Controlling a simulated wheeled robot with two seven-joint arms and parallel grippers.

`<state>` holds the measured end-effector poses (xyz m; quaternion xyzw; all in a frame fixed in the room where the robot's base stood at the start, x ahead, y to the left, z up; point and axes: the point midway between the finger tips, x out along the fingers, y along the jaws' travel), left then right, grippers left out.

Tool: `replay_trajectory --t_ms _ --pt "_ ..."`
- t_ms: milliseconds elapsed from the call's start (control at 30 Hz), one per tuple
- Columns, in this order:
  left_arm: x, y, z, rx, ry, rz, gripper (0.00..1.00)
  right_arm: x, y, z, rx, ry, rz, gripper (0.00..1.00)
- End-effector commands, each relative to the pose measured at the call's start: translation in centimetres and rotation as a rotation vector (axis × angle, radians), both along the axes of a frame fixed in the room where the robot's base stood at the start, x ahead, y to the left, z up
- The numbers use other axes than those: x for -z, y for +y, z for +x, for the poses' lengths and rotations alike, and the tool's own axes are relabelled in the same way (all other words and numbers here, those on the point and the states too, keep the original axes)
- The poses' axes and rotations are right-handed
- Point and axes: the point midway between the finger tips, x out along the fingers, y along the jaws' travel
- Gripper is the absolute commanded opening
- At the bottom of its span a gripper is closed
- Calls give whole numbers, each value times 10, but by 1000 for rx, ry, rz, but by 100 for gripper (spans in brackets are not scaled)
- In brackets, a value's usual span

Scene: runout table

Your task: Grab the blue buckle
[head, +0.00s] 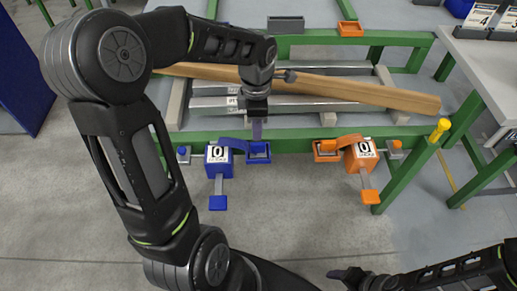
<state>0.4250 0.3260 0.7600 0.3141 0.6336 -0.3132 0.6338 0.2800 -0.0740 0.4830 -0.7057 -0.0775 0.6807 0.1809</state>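The blue buckle (224,165) is a blue block with a white label reading 0. It hangs at the near green rail, left of centre. A blue arm joins it to a small blue frame (259,158) on its right, and a blue tab (218,203) hangs below on a grey strip. My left gripper (257,112) points down just above the blue frame, over a bluish-grey strip. Whether its fingers are open or touch the strip is too small to tell. My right gripper (345,274) is low at the bottom right, far from the buckle.
An orange buckle (362,157) hangs on the right of the same green rail (300,139). A long wooden beam (350,91) lies across the metal bars behind. A yellow-capped post (439,131) stands at right. The grey floor in front is clear.

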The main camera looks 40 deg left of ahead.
Motion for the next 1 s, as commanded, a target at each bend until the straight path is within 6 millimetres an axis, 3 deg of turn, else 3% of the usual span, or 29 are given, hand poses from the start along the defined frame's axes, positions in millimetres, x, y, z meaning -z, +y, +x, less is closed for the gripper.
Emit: replay_trajectory --t_ms 233,633,1000 --pt "24 -1 -1 0 4 -2 25 3 0 0 0 0 0 63" --pt "31 -1 -1 2 3 -1 25 3 0 0 0 0 0 63" --pt "77 -4 0 1 3 -2 25 6 0 0 0 0 0 63"
